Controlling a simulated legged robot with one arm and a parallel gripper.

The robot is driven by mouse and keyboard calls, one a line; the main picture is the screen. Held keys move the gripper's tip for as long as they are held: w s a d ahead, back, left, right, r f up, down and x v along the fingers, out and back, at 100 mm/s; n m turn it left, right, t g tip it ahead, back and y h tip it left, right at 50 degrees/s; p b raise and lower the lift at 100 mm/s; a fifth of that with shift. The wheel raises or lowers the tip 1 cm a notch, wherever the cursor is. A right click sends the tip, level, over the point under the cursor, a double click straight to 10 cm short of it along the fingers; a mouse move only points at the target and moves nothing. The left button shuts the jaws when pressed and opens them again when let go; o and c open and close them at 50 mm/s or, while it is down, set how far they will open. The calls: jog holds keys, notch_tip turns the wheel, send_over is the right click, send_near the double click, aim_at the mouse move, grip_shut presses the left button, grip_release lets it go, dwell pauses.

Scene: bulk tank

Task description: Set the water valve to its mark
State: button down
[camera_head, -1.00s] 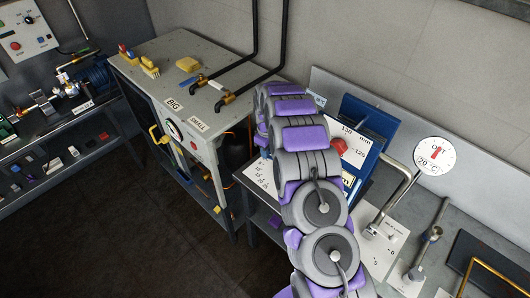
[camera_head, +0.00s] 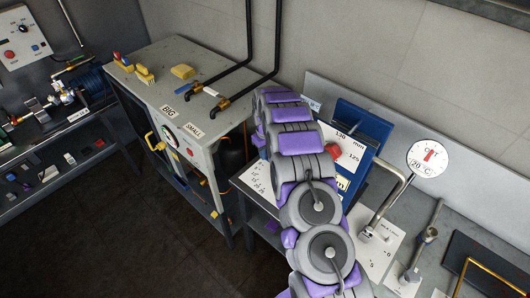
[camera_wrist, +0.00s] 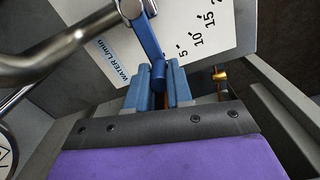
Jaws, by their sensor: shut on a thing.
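The water valve's blue lever (camera_wrist: 150,40) runs down over the white scale plate (camera_wrist: 105,58), marked WATER L/min, in the wrist view. The scale numbers 5, 10, 15 and part of 20 show to the right of the lever. The lever lies to the left of the 5, and it covers part of the scale there. My gripper (camera_wrist: 158,85) has its blue fingers shut on the lever's end. No separate target mark can be made out. In the head view my gripper is hidden behind my own arm.
A grey metal pipe (camera_wrist: 65,45) passes close on the left in the wrist view. In the head view, a bent tap pipe (camera_head: 392,200), a round 20 °C dial (camera_head: 428,158) and a blue stand (camera_head: 365,125) crowd the bench around my arm. Dark floor (camera_head: 130,235) is open at left.

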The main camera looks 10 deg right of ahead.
jog(key=c, duration=1)
grip_release()
notch_tip(320, 180, up, 17)
jog(key=shift+w+r+p, duration=0.1)
jog(key=shift+r+p, duration=0.05)
jog(key=shift+p, duration=0.25)
